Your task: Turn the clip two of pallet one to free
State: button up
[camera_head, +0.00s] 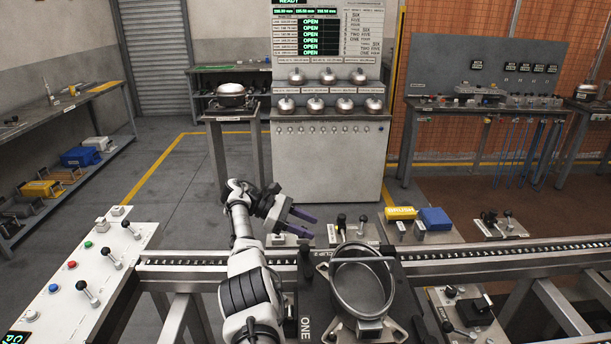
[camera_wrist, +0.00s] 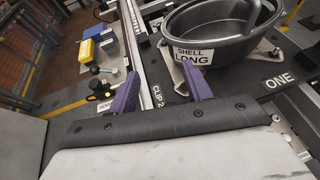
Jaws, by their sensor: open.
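Pallet one (camera_head: 305,312) is a dark plate marked ONE on the rail, also in the wrist view (camera_wrist: 255,90). A grey round shell (camera_head: 345,300) stands on it; its label reads SHELL LONG in the wrist view (camera_wrist: 225,62). My gripper (camera_head: 313,227) is open and empty, above the far left side of the pallet. In the wrist view its purple fingers (camera_wrist: 160,70) are spread, with a CLIP 2 label (camera_wrist: 157,97) showing between them. A dark upright part (camera_head: 305,265) stands by the shell; I cannot tell if it is clip two or which way it is turned.
A bench with a yellow box (camera_head: 400,213) and a blue box (camera_head: 435,219) lies beyond the rail (camera_head: 480,262). Black-knobbed levers (camera_head: 341,222) stand close to my gripper's right. A control panel (camera_head: 85,275) with levers and buttons is at left. Open floor lies behind.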

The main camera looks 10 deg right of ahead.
notch_tip(320, 180, up, 12)
jog(key=shift+f, duration=0.15)
dwell(0.4)
